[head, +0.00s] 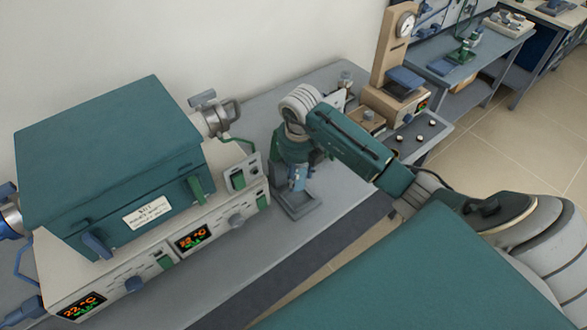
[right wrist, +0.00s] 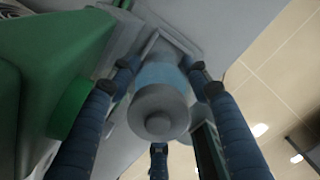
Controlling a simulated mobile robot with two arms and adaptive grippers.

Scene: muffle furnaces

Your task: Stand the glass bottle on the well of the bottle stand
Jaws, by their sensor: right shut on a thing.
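The glass bottle (head: 298,179) is bluish and small, held upright by my right gripper (head: 297,172) above the grey square bottle stand (head: 302,211). In the right wrist view, the fingers of the right gripper (right wrist: 160,95) are closed around the bottle (right wrist: 159,108), whose round grey cap faces the camera. The stand's edge (right wrist: 183,41) shows behind the bottle there. The bottle hides the well, and I cannot tell whether its base touches the stand.
A teal muffle furnace (head: 110,160) on a white control base stands left of the stand, its metal port (head: 218,118) and green lever close to my arm. A beige gauge press (head: 390,60) and a tray (head: 425,135) stand behind right. Bare bench lies in front of the stand.

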